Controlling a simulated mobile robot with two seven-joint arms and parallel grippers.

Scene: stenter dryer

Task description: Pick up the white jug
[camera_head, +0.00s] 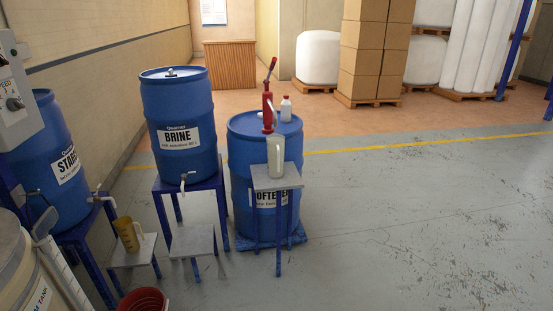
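A pale white, upright jug (275,158) stands on a small grey-topped stand (272,181) with blue legs. It is in front of a blue drum (239,150) whose label is partly hidden by the stand. A red hand pump (268,105) is on top of this drum, and its lower part is just above or behind the jug; I cannot tell which. Neither of my grippers is in view.
A yellow jug (127,235) stands on a low stool at left, near the "STAR..." drum (52,160). The brine drum (178,110) sits on a blue stand, with an empty low stool (193,242) before it. A red bucket (143,301) is at the bottom. Floor at right is clear.

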